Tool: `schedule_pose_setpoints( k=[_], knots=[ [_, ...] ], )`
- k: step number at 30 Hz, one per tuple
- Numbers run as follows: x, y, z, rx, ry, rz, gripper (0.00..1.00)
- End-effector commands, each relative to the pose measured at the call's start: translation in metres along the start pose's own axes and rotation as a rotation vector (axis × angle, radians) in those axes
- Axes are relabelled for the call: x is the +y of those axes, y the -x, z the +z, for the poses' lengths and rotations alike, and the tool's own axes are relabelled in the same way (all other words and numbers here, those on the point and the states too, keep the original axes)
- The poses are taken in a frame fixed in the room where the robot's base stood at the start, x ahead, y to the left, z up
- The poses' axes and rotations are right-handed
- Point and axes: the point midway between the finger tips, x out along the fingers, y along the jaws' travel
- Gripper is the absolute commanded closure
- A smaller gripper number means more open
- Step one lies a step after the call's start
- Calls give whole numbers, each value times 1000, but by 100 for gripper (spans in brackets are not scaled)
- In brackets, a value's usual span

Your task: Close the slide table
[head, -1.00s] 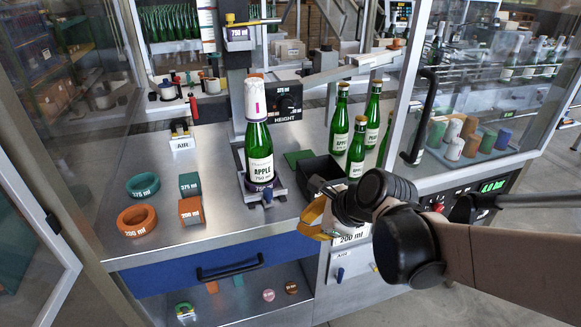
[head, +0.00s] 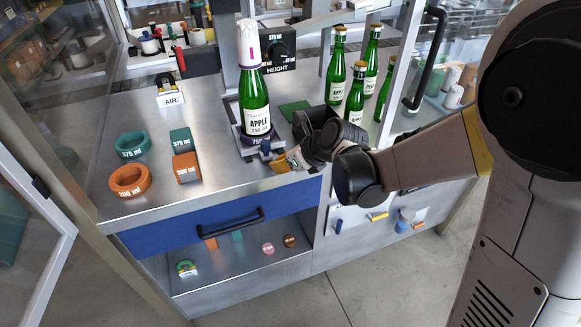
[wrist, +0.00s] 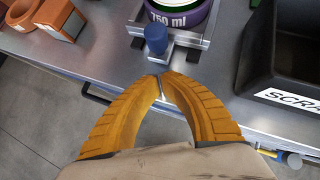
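The slide table (wrist: 184,42) is a small metal plate on the bench with a blue knob (wrist: 157,38) at its front. It carries a purple 750 ml ring (wrist: 180,17), and a green apple bottle (head: 255,105) with a white foil cap stands upright in it. In the head view the knob (head: 266,147) is just left of my gripper (head: 284,163). In the wrist view my gripper's orange fingers (wrist: 160,77) have their tips together, with nothing seen between them. They are just in front of the knob and apart from it.
A black scrap bin (wrist: 285,60) stands close on the right. Several green bottles (head: 355,90) stand behind it. Orange and green rings (head: 130,180) and blocks (head: 186,167) lie on the left. The bench front edge and blue drawer (head: 215,228) are below the gripper.

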Motion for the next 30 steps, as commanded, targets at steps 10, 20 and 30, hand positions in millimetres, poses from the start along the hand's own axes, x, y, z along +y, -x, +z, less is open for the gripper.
schedule_pose_setpoints(
  k=[10, 20, 30],
  knots=[
    [0, -15, 17, 1, 0, 1, 100],
    [0, -15, 17, 1, 0, 0, 100],
    [-12, -33, 34, 0, 1, 0, 100]
  ],
)
